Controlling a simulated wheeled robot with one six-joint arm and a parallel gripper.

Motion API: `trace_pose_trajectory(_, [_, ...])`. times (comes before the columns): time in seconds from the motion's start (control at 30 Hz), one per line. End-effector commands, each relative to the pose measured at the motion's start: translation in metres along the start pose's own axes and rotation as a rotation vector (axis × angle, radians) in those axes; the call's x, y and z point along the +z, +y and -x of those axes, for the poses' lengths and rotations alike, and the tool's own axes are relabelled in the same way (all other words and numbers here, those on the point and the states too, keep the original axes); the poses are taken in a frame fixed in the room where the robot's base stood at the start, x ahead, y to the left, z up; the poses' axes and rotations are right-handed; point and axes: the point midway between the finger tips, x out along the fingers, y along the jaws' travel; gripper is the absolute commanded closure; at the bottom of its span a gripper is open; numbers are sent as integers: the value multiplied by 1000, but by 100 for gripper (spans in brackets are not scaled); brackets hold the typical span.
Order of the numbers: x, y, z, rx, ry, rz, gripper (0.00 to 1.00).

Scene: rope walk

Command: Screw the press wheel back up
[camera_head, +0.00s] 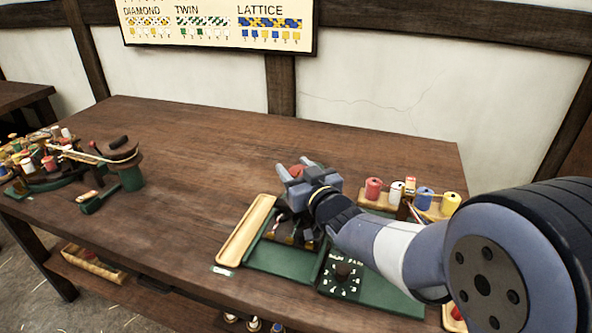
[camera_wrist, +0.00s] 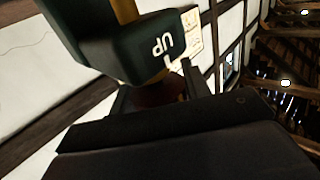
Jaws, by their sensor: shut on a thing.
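My gripper (camera_head: 285,187) is over the small green press in the middle of the table in the head view. In the wrist view its fingers (camera_wrist: 154,88) close on a dark reddish-brown round part (camera_wrist: 156,97), which looks like the press wheel. Most of that wheel is hidden by the fingers and the gripper body. A dark green block (camera_wrist: 120,50) marked "UP" is right beside the fingers, with a yellow post at its top. In the head view a bit of red (camera_head: 297,170) shows behind the gripper; the press is mostly covered.
A pale wooden tray (camera_head: 246,231) lies left of the press. A black dial plate (camera_head: 341,277) is on the green base in front. Spools, including a red one (camera_head: 373,189) and a yellow one (camera_head: 450,203), stand at right. The table's middle left is bare.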

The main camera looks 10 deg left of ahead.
Motion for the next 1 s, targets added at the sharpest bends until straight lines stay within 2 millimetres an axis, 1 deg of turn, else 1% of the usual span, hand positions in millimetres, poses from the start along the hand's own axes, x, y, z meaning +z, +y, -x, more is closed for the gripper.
trace_pose_trajectory(0.07, [-2,0,0,-1,5,0,78])
trace_pose_trajectory(0.1, [-2,0,0,-1,5,0,53])
trace_pose_trajectory(0.33, [-1,0,0,0,2,0,34])
trace_pose_trajectory(0.57, [0,0,0,0,0,0,33])
trace_pose_trajectory(0.67, [0,0,4,1,0,0,33])
trace_pose_trajectory(0.77, [0,1,16,2,1,0,33])
trace_pose_trajectory(1.0, [-1,0,61,2,2,1,33])
